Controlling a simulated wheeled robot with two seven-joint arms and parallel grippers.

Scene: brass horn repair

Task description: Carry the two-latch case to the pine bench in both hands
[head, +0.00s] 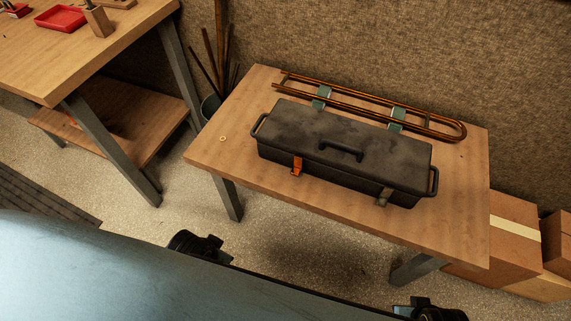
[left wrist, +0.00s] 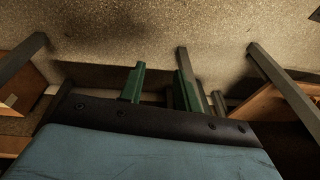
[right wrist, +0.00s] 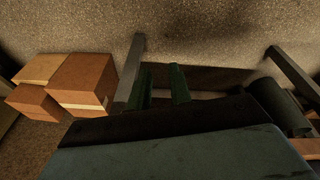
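The dark grey two-latch case (head: 340,150) lies closed on a wooden-topped table (head: 225,165) in the head view. It has a lid handle, a loop handle at each end, an orange latch (head: 297,167) and a dull brown latch (head: 384,197). Another wooden bench (head: 75,75) stands at upper left; I cannot tell which is the pine bench. My left gripper (left wrist: 160,88) is open and empty, its green fingers apart. My right gripper (right wrist: 161,88) is open and empty too. Both are apart from the case, on the near side of the table; their fingertips are hidden in the head view.
Bent copper-coloured tubing (head: 370,107) lies on green supports behind the case. The left bench holds a red tray (head: 61,18) and a wooden block (head: 97,22). A bucket of rods (head: 211,104) stands between the benches. Cardboard boxes (head: 500,237) are at right. Floor between the benches is clear.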

